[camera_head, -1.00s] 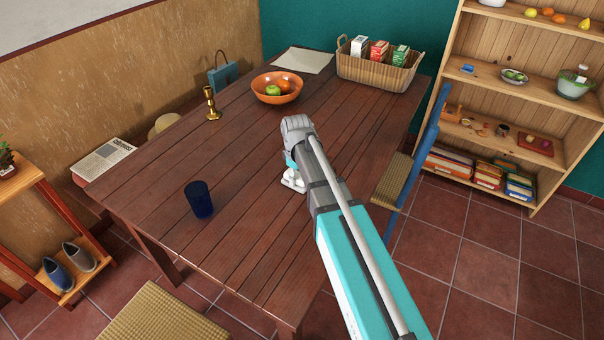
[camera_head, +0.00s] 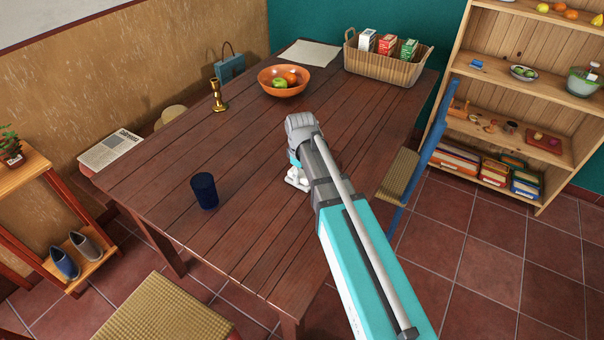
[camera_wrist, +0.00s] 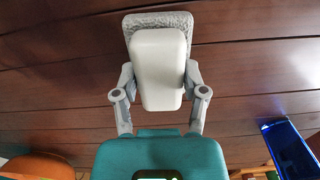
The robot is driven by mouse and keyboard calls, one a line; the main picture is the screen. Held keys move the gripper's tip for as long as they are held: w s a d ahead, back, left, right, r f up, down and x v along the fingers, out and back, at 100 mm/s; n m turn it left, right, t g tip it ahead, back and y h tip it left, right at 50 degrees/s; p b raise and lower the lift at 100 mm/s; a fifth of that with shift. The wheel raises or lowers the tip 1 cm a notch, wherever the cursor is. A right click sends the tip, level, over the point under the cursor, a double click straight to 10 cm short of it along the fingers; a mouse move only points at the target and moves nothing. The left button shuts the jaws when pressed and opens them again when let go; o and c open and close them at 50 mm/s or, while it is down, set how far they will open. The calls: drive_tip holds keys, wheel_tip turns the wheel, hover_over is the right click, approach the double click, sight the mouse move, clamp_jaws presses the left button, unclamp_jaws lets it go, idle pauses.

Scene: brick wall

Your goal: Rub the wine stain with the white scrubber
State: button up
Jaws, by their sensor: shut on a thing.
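The white scrubber (camera_wrist: 158,70) shows in the wrist view. It has a smooth white body and a grey textured pad (camera_wrist: 162,21) along its far end. My gripper (camera_wrist: 160,82) is shut on it, one finger on each side. In the head view my gripper (camera_head: 297,179) is low over the right part of the brown wooden table (camera_head: 165,185). My arm partly covers it there, and I cannot tell whether the pad touches the wood. No wine stain shows in either view; the wood under my arm and gripper is hidden.
A dark blue cup (camera_head: 204,191) stands left of my gripper. An orange fruit bowl (camera_head: 272,91), brass candlestick (camera_head: 217,96) and wicker basket (camera_head: 384,66) with cartons stand farther back. A blue chair (camera_head: 432,140) is at the table's right side. The table between cup and bowl is clear.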

drive_tip(key=shift+s+d+f, duration=0.1)
drive_tip(key=shift+s+d, duration=0.55)
drive_tip(key=shift+d, duration=0.15)
drive_tip(key=shift+w+d, duration=0.1)
drive_tip(key=shift+w+d, duration=0.45)
drive_tip(key=shift+w, duration=0.25)
drive_tip(key=shift+w+d, duration=0.4)
drive_tip(key=shift+w, duration=0.25)
drive_tip(key=shift+w+d, duration=0.15)
drive_tip(key=shift+w+d, duration=0.55)
drive_tip(key=shift+w, duration=0.2)
drive_tip(key=shift+w+d, duration=0.55)
drive_tip(key=shift+w, duration=0.2)
drive_tip(key=shift+w+d, duration=0.1)
drive_tip(key=shift+w, duration=0.05)
drive_tip(key=shift+w+d, duration=0.5)
drive_tip(key=shift+w, duration=0.25)
drive_tip(key=shift+w+d, duration=0.5)
drive_tip(key=shift+w, duration=0.2)
